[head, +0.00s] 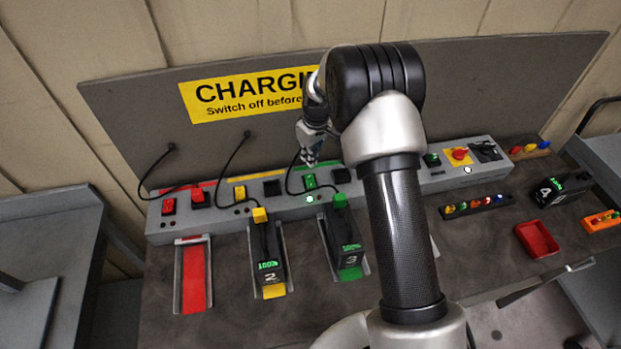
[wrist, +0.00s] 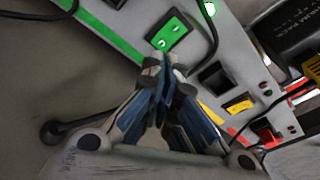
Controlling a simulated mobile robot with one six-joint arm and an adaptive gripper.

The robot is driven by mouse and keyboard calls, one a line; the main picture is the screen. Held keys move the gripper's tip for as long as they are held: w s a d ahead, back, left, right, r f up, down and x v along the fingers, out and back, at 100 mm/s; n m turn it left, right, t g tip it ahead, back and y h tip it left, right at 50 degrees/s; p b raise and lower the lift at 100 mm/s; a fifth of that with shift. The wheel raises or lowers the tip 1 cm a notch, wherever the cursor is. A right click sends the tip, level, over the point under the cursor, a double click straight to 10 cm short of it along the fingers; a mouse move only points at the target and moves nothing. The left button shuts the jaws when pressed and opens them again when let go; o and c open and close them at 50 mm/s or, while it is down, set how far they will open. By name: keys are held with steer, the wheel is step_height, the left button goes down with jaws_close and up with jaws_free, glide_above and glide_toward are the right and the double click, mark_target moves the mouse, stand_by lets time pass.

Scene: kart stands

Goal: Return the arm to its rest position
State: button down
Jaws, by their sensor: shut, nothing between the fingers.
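My gripper (head: 310,157) is shut and empty. In the head view it hangs over the back of the charging console (head: 250,212), just above the green switch (head: 310,181) of the green bay. My arm rises from the lower right and bends over at the top, hiding part of the console and the sign. In the wrist view my gripper's fingertips (wrist: 165,68) meet close to the green switch plate (wrist: 168,34). I cannot tell whether they touch it.
A red bay (head: 194,278) stands empty at the left. Battery 2 (head: 266,252) and battery 3 (head: 343,240) sit in the yellow and green bays. A red tray (head: 537,239), battery 4 (head: 562,189) and an orange holder (head: 601,221) stand at the right. Cables hang from the back panel (head: 480,95).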

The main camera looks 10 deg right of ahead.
stand_by(0.3)
steer(key=s+r+m+t+b, duration=0.2)
steer(key=s+r+m+b, duration=0.15)
steer(key=s+r, duration=1.4)
steer(key=s+m+t+b, duration=0.1)
steer(key=s+b, duration=0.3)
steer(key=s, duration=1.7)
steer(key=shift+s+m+h, duration=0.2)
steer(key=shift+m+h, duration=0.2)
steer(key=shift+m, duration=0.35)
steer(key=shift+r, duration=0.1)
